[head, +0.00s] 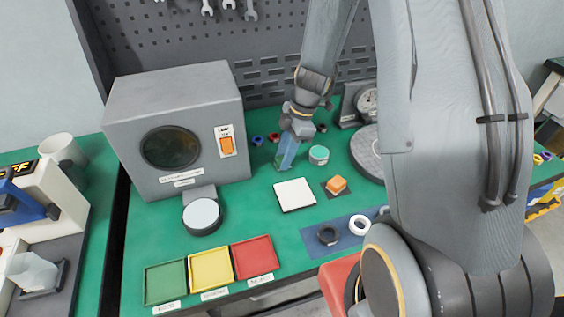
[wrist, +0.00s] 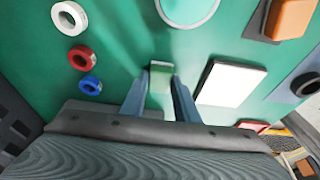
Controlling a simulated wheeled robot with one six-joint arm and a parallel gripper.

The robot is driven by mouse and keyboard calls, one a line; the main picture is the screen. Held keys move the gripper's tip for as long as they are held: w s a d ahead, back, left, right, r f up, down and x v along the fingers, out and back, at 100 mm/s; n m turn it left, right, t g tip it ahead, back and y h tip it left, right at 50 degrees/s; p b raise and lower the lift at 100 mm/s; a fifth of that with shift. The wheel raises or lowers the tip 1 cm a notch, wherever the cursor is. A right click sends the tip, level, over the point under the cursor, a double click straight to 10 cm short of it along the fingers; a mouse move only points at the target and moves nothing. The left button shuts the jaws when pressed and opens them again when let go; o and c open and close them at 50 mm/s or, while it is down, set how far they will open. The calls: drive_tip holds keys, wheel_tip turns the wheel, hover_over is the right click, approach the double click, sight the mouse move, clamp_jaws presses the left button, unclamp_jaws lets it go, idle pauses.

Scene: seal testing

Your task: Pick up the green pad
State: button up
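A small green pad (wrist: 160,82) with a pale far edge lies between the two fingers of my gripper (wrist: 160,98) in the wrist view. The fingers stand on either side of it, close to its sides; I cannot tell whether they press on it. In the head view my gripper (head: 284,162) points down, low over the green table behind the white square plate. The pad is small there and mostly hidden by the fingers.
A teal-topped jar (head: 318,155) stands just right of my gripper. A white square plate (head: 295,195) and an orange block (head: 337,184) lie nearer. Red (wrist: 81,58), blue (wrist: 91,85) and white (wrist: 69,18) rings lie left in the wrist view. A grey test box (head: 175,130) stands left.

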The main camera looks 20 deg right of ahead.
drive_tip(key=c, duration=0.3)
drive_tip(key=shift+r, duration=0.15)
wheel_tip(320, 180, up, 10)
drive_tip(key=b, duration=0.2)
idle(0.3)
